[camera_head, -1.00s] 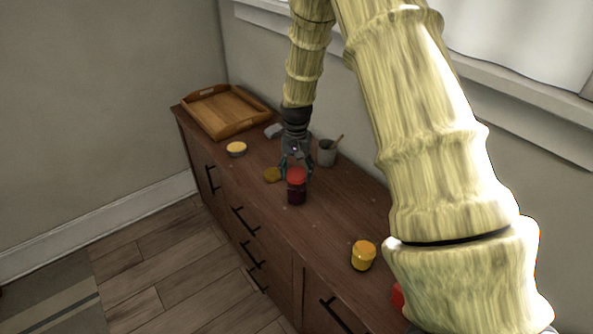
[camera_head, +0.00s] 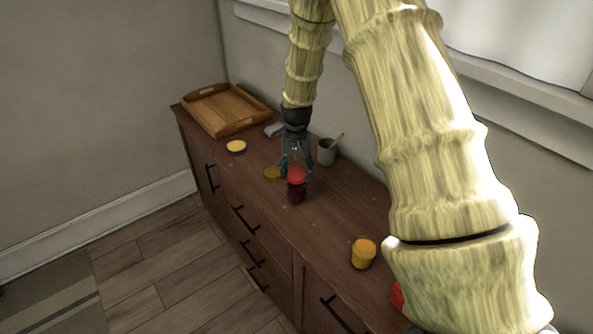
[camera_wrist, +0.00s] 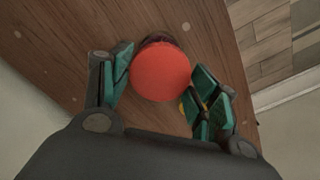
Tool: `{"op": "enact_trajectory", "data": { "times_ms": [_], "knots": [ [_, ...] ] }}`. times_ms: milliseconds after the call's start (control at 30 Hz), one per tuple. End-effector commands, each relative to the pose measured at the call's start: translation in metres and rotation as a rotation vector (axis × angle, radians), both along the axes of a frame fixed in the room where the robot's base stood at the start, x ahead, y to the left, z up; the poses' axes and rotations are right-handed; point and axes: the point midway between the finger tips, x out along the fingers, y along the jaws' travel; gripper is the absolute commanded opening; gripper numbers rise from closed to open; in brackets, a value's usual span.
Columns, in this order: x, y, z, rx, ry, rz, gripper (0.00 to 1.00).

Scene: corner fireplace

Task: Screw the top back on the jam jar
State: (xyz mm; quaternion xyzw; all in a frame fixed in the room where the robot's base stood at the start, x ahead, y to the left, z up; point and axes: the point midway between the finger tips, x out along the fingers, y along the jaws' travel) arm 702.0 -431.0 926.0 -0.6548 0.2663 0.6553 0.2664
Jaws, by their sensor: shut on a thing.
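The jam jar (camera_head: 296,193) stands upright on the brown dresser, with dark red contents. Its round red top (camera_head: 297,175) sits at the jar's mouth; whether it is threaded on cannot be told. My gripper (camera_head: 297,170) is over the jar, its fingers at the top's sides. In the wrist view, the red top (camera_wrist: 161,71) lies between the teal finger pads of my gripper (camera_wrist: 160,88), and a dark strip of the jar (camera_wrist: 160,38) shows past its far edge. My gripper is shut on the red top.
A flat gold lid (camera_head: 272,172) lies left of the jar. A small yellow-topped tin (camera_head: 236,147), wooden tray (camera_head: 262,119) and grey cup (camera_head: 326,153) with a stick stand farther back. A yellow jar (camera_head: 363,254) is nearer. The dresser's front edge is close to the jam jar.

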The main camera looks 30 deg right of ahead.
Motion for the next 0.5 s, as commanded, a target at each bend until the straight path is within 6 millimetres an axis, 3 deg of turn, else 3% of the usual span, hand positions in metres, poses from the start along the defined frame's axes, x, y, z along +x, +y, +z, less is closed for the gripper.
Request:
{"op": "enact_trajectory", "data": {
  "times_ms": [500],
  "knots": [
    [0.0,0.0,-0.005,0.0,0.0,0.0,0.5]
  ]
}}
